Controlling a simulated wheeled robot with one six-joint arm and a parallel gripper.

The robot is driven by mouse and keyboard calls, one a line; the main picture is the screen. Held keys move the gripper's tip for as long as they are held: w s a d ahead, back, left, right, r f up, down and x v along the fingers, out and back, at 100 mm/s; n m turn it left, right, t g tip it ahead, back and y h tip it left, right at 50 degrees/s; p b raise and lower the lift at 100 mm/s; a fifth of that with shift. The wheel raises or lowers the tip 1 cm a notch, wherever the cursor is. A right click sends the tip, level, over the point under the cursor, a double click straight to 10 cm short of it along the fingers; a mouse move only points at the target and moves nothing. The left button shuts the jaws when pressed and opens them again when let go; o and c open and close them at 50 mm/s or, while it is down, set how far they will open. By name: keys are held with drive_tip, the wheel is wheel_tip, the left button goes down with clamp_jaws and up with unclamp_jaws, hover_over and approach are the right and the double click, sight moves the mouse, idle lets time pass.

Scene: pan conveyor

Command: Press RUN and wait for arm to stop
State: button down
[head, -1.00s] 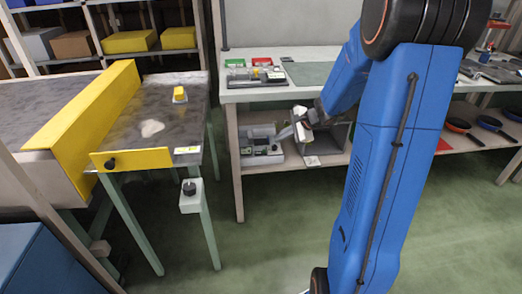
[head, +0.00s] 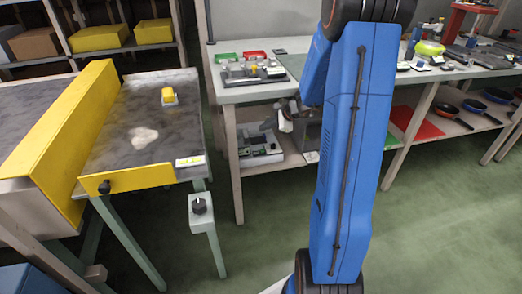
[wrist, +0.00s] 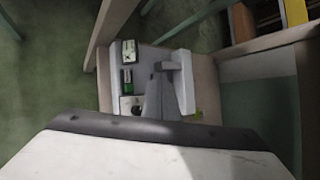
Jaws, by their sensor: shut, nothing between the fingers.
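My gripper (head: 268,125) is at the lower shelf under the workbench, partly hidden behind my blue arm. No RUN lettering is legible. A white box with a black knob (head: 199,205) hangs by the conveyor leg, well left of my gripper. A small white plate (head: 189,161) is on the conveyor's front corner.
The conveyor (head: 130,118) stands left, with a yellow guard (head: 62,130) and a yellow block (head: 168,97) on it. The workbench top (head: 232,94) carries tools and trays. Pans (head: 455,112) and a red sheet (head: 415,122) lie on its lower shelf. The green floor in front is clear.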

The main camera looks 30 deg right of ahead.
sight(262, 150)
drive_tip(key=shift+f, duration=4.4)
drive_tip(key=shift+f, duration=0.2)
drive_tip(key=shift+f, duration=0.25)
